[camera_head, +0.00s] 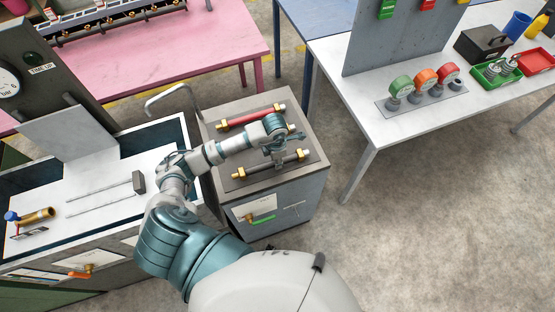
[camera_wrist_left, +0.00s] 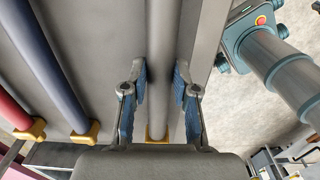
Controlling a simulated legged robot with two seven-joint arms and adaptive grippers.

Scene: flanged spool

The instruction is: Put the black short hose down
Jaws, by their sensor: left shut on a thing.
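The black short hose (camera_head: 258,168), dark grey with brass end fittings, lies along the front of the grey cart top (camera_head: 226,129). My left gripper (camera_head: 279,161) reaches down over it from above, right of its middle. In the left wrist view the hose (camera_wrist_left: 160,60) runs between the two blue-padded fingers (camera_wrist_left: 160,90), which are shut on it. One brass fitting shows beyond the fingers at the lower edge. Whether the hose touches the cart top is hard to tell. My right gripper is not in view.
A red hose (camera_head: 243,121) lies farther back on the cart, and a blue hose (camera_wrist_left: 52,68) lies between in the left wrist view. A sink bench (camera_head: 95,190) stands left, a pink table (camera_head: 225,45) behind. A white table (camera_head: 350,110) with gauges stands right.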

